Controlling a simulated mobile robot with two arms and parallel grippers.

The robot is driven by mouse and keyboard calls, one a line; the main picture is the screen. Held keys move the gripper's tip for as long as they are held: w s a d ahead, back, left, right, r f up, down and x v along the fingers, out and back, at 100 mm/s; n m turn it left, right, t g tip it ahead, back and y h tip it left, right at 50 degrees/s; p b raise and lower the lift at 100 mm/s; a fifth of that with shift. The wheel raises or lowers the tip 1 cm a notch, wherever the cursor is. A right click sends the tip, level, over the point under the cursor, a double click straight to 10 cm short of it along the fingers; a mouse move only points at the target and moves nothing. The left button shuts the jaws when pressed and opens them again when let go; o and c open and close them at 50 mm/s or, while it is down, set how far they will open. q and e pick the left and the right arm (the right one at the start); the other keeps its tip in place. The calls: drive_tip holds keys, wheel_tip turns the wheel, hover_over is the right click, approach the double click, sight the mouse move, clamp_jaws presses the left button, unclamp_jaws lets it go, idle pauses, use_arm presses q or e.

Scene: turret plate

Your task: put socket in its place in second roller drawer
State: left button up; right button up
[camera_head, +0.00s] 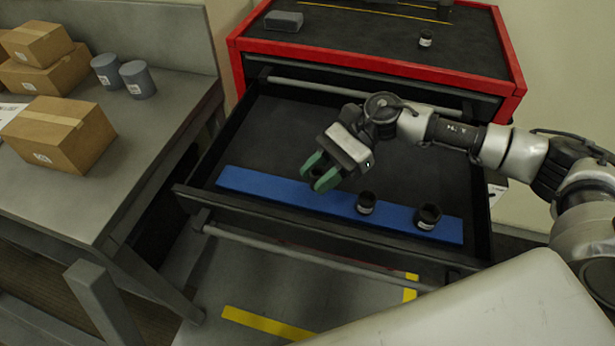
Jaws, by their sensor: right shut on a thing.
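My right gripper (319,180) reaches into the open drawer (270,122) of the red roller cabinet. Its green fingers are shut on a dark socket (317,174), which is mostly hidden between them. The gripper is over the blue strip (265,185) that lies along the front of the drawer. I cannot tell whether the held socket touches the strip. Two more dark sockets stand upright on the strip to the right, one in the middle (366,203) and one near the right end (428,216). My left gripper is not in view.
A grey table (150,125) at left holds cardboard boxes (62,135) and two grey cylinders (137,79). The drawer's rear floor is clear.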

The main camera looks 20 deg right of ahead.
sight(308, 195)
drive_tip(key=shift+w+a+f+p, duration=0.15)
drive_tip(key=shift+w+a+f, duration=0.25)
drive_tip(key=shift+w, duration=0.25)
drive_tip(key=shift+w+a+f+p, duration=0.15)
drive_tip(key=shift+w+a+f, duration=0.15)
drive_tip(key=shift+w+f, duration=0.25)
wheel_tip(308, 195, down, 3)
drive_tip(key=shift+r+p, duration=0.1)
drive_tip(key=shift+p, duration=0.8)
drive_tip(key=shift+f, duration=0.55)
drive_tip(key=shift+f+b, duration=0.2)
drive_tip(key=shift+b, duration=0.1)
drive_tip(key=o, duration=0.9)
drive_tip(key=shift+r, duration=0.1)
